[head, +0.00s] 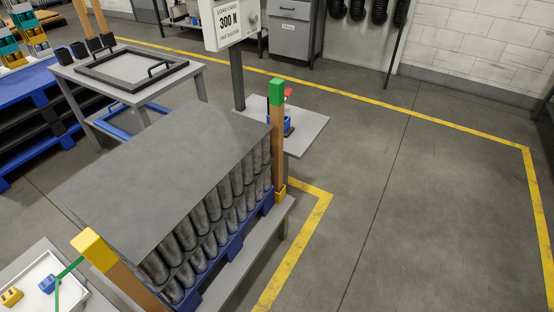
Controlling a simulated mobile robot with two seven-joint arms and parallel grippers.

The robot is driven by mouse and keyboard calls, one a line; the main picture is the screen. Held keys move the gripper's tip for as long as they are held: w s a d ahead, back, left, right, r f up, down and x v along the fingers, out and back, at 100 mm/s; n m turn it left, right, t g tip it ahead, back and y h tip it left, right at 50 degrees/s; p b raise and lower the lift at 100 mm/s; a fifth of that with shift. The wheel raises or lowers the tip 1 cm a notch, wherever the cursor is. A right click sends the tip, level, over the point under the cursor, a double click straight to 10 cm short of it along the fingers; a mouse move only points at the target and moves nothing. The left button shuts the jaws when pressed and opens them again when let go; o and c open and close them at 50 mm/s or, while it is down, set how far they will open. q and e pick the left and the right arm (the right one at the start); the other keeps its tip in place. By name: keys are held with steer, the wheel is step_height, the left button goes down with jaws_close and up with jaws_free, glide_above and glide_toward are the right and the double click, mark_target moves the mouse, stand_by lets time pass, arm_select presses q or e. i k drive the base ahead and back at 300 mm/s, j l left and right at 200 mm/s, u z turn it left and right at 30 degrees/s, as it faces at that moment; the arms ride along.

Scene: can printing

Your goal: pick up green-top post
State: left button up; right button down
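The green-top post (278,145) is a brown wooden post with a green cap, standing upright at the far right corner of a can stack. Its foot is in or against a small yellow bracket (280,193). The stack (215,215) has two visible rows of grey cans under a flat grey sheet (165,170), on a blue pallet (235,247). A yellow-top post (92,246) leans into view at the near left corner. Neither of my grippers is in view.
Behind the green-top post stand a small grey table (308,130) with a blue and red item, and a sign (228,20) on a pole. A side table (130,70) holds a black-handled frame. A white tray (70,300) is at lower left. The floor to the right is clear.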

mark_target(276, 85)
steer(key=i+l+z, duration=0.1)
steer(key=i+l, duration=0.25)
steer(key=i, duration=0.15)
steer(key=i+l+z, duration=0.1)
steer(key=i+l, duration=0.2)
steer(key=i, duration=0.2)
steer(key=i+l, duration=0.3)
steer(key=i, duration=0.25)
steer(key=z, duration=0.05)
